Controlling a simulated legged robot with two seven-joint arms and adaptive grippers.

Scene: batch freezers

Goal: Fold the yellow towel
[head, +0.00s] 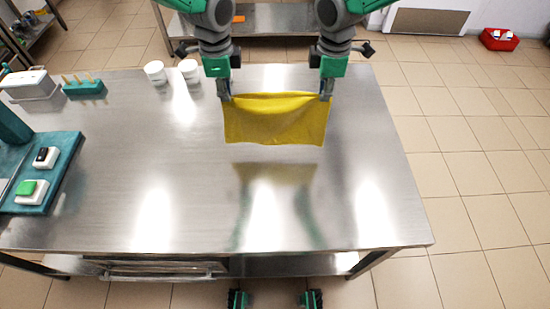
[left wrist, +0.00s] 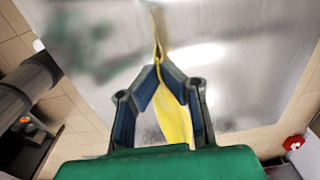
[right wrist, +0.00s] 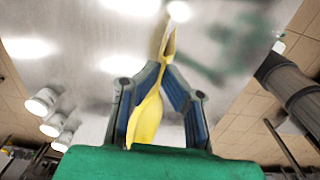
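The yellow towel (head: 276,120) hangs spread between my two grippers above the metal table, held by its two upper corners. Its lower part hangs down, and its reflection shows on the table top below.
The steel table (head: 200,215) is mostly clear. A green holder with yellow pegs (head: 84,88), a white box (head: 30,86) and a teal machine with buttons (head: 38,172) are at the left.

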